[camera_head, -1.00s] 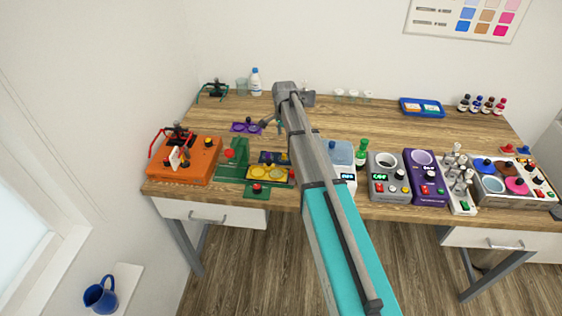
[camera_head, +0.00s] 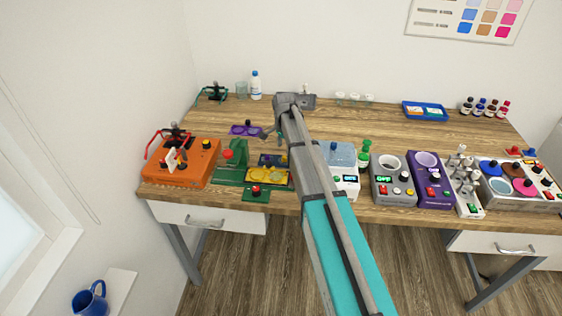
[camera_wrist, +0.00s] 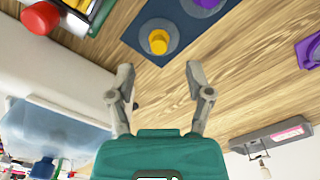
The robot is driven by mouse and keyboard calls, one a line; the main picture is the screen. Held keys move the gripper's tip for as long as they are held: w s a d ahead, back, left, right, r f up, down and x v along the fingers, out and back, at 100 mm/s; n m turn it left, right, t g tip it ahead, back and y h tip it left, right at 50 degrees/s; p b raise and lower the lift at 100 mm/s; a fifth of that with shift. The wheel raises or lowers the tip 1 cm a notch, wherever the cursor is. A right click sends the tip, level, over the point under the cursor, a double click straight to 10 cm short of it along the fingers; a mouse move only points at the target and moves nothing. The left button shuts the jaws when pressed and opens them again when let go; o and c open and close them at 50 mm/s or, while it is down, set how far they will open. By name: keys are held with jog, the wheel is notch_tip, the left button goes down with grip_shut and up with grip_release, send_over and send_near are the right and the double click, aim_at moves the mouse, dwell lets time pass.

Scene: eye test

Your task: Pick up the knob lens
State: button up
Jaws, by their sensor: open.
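In the wrist view a dark blue plate (camera_wrist: 158,55) carries a grey disc with a yellow knob (camera_wrist: 159,42) and another disc with a purple knob (camera_wrist: 205,2), cut by the top edge. Either knobbed disc could be the knob lens; I cannot tell which. My gripper (camera_wrist: 159,78) is open and empty, with bare wood between its fingers. The plate lies beyond the fingertips, apart from them. In the head view the dark plate (camera_head: 264,159) lies behind a yellow plate (camera_head: 255,179).
A purple tray (camera_head: 236,130) lies behind the dark plate. A green stand (camera_head: 232,165) and an orange box (camera_head: 178,172) are to the left. A blue-lidded device (camera_head: 341,153) stands right of my arm.

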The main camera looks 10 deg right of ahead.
aim_at(284, 159)
jog(key=shift+f, duration=0.15)
jog(key=shift+w+f+b, duration=0.15)
jog(key=shift+f+b, duration=2.35)
jog(key=shift+b, duration=0.15)
jog(key=c, duration=0.9)
